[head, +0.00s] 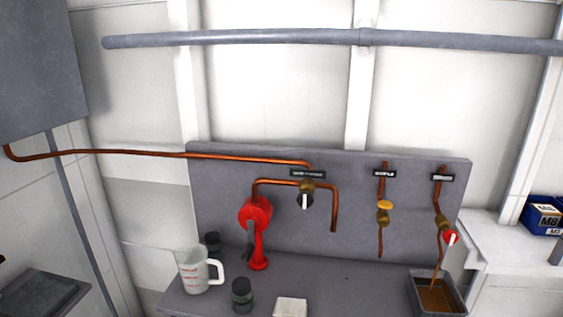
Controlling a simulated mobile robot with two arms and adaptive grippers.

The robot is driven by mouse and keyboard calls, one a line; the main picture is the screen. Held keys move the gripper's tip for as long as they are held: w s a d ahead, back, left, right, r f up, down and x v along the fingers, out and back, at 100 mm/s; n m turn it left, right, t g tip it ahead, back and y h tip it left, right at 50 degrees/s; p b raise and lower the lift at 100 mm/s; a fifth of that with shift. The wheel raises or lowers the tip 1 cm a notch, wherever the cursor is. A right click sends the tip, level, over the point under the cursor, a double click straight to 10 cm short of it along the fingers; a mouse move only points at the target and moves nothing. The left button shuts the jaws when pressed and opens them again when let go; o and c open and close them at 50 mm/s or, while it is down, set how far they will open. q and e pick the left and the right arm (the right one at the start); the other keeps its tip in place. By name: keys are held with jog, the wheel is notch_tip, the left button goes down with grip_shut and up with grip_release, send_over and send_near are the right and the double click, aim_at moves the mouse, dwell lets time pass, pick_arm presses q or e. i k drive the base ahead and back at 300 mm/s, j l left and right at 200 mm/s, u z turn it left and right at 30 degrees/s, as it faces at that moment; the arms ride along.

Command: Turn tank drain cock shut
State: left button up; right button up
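Three cocks sit on copper pipes on a grey back panel (345,230), each under a black label too small to read. The left cock (306,200) has a black-and-white handle pointing down. The middle cock (383,206) has a yellow handle lying across its pipe. The right cock (450,238) has a red handle out to the right of its pipe. A thin brown line runs from the right pipe into a grey tray (418,290) holding brown liquid; I cannot tell where pipe ends and liquid starts. Neither gripper is in view.
On the bench stand a red hand pump (256,225), a white measuring jug (194,270), two dark jars (242,295) (212,243) and a white block (290,307). Blue boxes (543,215) sit on a shelf at right.

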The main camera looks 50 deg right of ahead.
aim_at(449, 237)
jog(key=z, duration=2.6)
